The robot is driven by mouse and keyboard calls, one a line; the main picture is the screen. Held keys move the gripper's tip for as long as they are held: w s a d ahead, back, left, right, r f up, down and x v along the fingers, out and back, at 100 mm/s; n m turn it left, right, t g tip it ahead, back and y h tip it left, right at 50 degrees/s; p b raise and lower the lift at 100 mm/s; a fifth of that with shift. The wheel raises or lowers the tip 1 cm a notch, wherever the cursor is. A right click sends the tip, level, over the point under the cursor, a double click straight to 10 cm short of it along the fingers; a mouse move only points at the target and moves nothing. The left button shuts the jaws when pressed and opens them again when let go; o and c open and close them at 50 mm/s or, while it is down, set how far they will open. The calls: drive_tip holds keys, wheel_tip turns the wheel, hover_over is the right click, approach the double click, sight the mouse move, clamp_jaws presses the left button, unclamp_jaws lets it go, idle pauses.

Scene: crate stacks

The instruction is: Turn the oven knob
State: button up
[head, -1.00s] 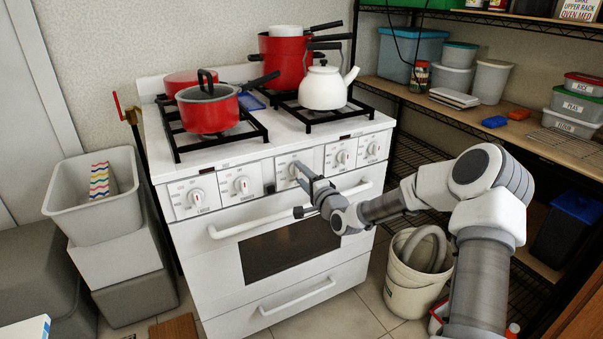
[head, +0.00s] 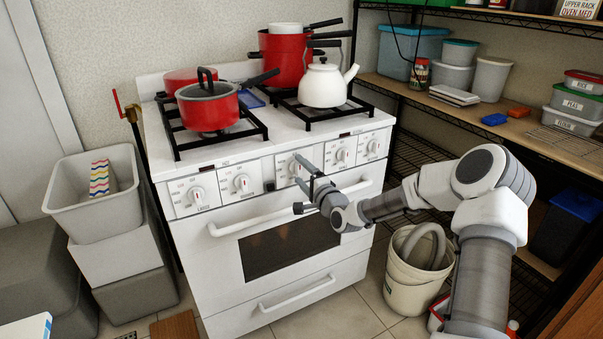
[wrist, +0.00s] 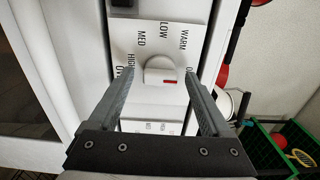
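The oven knob (head: 294,167) is the middle knob on the white stove's front panel, partly hidden behind my fingers in the head view. In the wrist view the white round knob (wrist: 158,68) has a red mark and is ringed by OFF, LOW, WARM, MED and HIGH labels. My gripper (head: 301,168) is at the panel in front of this knob. In the wrist view my gripper (wrist: 160,74) is open, with one finger on each side of the knob and visible gaps between them.
Burner knobs (head: 241,184) flank the oven knob on both sides. The oven door handle (head: 250,225) runs below the panel. A red pan (head: 208,110) and a white kettle (head: 323,86) stand on the stove top. A bucket (head: 408,288) and shelves (head: 520,130) are to the right.

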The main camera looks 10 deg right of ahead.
drive_tip(key=p+v, duration=0.3)
drive_tip(key=v, duration=1.4)
drive_tip(key=shift+s, duration=0.2)
